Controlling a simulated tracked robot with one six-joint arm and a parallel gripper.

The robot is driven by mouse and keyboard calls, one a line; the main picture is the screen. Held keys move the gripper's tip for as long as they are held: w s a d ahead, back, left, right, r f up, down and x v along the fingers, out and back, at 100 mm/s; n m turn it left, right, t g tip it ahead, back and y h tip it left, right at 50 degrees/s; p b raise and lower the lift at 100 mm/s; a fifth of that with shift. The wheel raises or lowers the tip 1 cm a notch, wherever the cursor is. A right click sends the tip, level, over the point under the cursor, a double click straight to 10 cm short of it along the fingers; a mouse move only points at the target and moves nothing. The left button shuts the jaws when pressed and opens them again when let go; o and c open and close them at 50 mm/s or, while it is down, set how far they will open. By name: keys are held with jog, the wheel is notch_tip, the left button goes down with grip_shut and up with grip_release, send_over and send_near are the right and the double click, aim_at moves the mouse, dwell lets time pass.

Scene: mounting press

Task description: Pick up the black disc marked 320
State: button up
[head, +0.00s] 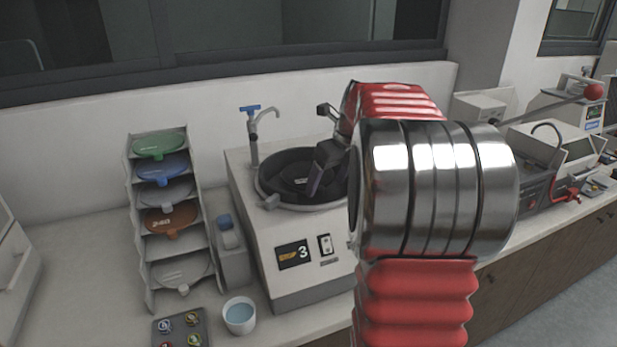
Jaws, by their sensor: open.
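A black disc (287,174) lies in the round dark bowl of a white polishing machine (285,235). A small pale marking shows on it, too small to read. My arm reaches in from the right, and my gripper (319,150) is open over the right side of the bowl. One dark finger hangs down in front of the disc and hides part of its right side. The other finger shows higher up, near the wall. I cannot tell whether the lower finger touches the disc. Nothing shows between the fingers.
A tap with a blue handle (250,108) stands at the bowl's back left. A rack (150,297) of coloured discs stands left of the machine. A cup of blue liquid (239,316) and a grey tray (160,338) of small round pieces are in front. Bare counter lies far left.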

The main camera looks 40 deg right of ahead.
grip_shut()
dwell(0.8)
